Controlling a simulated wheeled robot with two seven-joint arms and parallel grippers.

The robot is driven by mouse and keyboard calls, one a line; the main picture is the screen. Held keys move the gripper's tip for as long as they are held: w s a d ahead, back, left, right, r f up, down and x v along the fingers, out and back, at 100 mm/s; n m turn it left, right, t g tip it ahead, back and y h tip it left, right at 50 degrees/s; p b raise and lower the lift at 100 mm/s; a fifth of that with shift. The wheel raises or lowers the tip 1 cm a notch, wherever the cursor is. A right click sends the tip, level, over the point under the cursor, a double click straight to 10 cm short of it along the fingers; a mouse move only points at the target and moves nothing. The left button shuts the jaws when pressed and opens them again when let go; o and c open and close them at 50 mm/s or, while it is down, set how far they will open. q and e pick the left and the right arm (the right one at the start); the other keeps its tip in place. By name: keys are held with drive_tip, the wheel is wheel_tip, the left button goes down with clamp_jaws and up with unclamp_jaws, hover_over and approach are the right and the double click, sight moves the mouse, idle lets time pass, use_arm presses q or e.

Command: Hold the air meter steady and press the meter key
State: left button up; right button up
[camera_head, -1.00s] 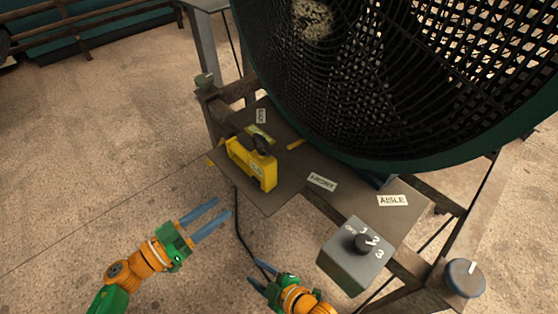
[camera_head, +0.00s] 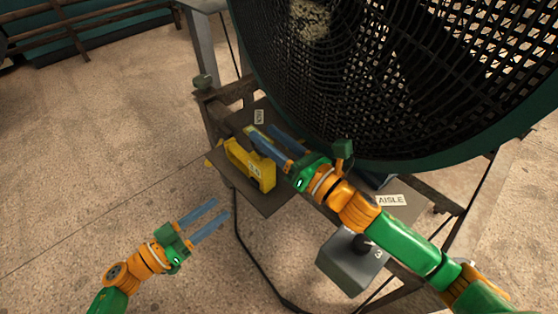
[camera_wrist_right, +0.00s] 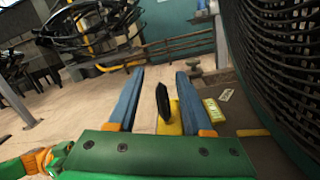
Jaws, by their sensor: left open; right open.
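The yellow air meter (camera_head: 265,182) sits on the dark plate in front of the big fan. In the right wrist view its yellow body (camera_wrist_right: 172,129) and an upright black part (camera_wrist_right: 163,102) show between my blue fingers. My right gripper (camera_head: 260,130) is open over the meter, its fingers around or above the black part; contact cannot be told. The right gripper and arm hide part of the meter in the head view, and I cannot make out the meter key. My left gripper (camera_head: 221,208) is open and empty, apart from the meter, in front of the plate.
The large fan grille (camera_head: 400,70) stands close behind my right arm. A grey dial box (camera_head: 345,268) and an AISLE label (camera_head: 392,200) are at the right, partly under my arm. A black cable (camera_head: 238,225) hangs below the plate. The floor at the left is clear.

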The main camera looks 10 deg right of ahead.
sight(251, 141)
wheel_tip(251, 141, down, 4)
drive_tip(key=s+d+n+h, duration=0.1)
drive_tip(key=s+n, duration=0.1)
drive_tip(key=n, duration=0.1)
drive_tip(key=shift+g, duration=0.3)
drive_tip(key=x, duration=0.6)
drive_tip(key=shift+w+a+f, duration=0.1)
drive_tip(key=shift+a+f, duration=0.05)
drive_tip(key=shift+f, duration=0.05)
drive_tip(key=shift+c, duration=0.2)
clamp_jaws()
idle(1.6)
idle(1.2)
